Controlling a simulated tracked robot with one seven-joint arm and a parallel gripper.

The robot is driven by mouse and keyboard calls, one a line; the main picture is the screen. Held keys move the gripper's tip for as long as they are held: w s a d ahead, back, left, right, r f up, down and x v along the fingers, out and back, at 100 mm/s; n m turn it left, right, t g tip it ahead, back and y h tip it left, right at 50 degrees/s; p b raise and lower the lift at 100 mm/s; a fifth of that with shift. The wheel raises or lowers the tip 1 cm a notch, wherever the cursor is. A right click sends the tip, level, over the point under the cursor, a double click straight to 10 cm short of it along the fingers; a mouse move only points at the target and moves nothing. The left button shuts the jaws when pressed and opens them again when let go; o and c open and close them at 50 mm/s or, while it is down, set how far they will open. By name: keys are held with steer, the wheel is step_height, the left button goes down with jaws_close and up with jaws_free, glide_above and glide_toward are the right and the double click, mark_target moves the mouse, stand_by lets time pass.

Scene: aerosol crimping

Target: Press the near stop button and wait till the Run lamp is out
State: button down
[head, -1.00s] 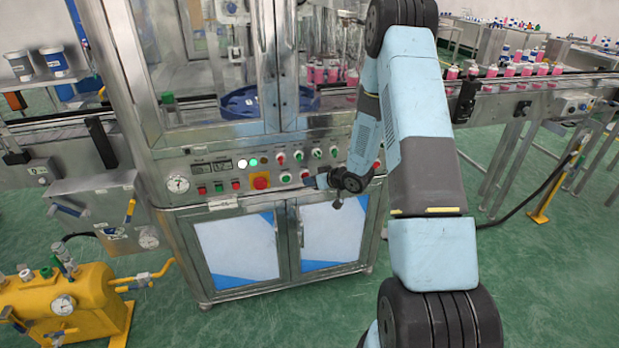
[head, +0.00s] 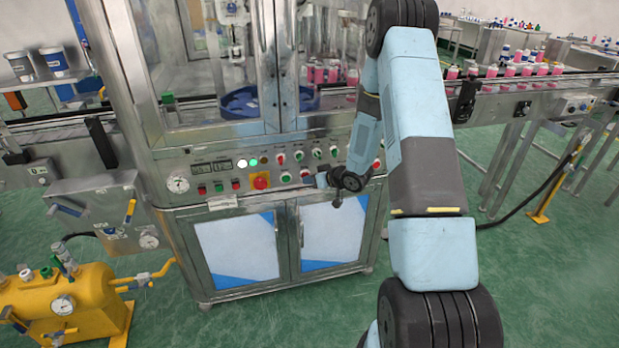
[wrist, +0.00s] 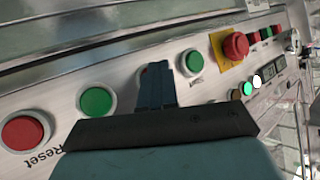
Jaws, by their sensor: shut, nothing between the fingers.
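My gripper (wrist: 157,85) is shut and empty, its fingers pointing at the control panel (head: 222,203). In the wrist view the fingers hide most of a red button (wrist: 143,72), so I cannot tell whether they touch it. Green buttons flank it on the left (wrist: 96,101) and right (wrist: 192,62). A red button (wrist: 25,132) with "Reset" under it is at the far left. In the head view my gripper (head: 321,180) is at the panel's lower row. A white lamp (head: 242,163) and a green lamp (head: 253,162) are lit; their labels are unreadable.
A red mushroom button on a yellow plate (head: 261,181) sits left of my gripper. Cabinet doors (head: 235,250) lie below the panel, and glass guarding stands above. A conveyor with pink bottles (head: 497,72) runs off right. Green floor (head: 330,315) is open in front.

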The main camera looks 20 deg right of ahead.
steer(key=shift+s, duration=3.25)
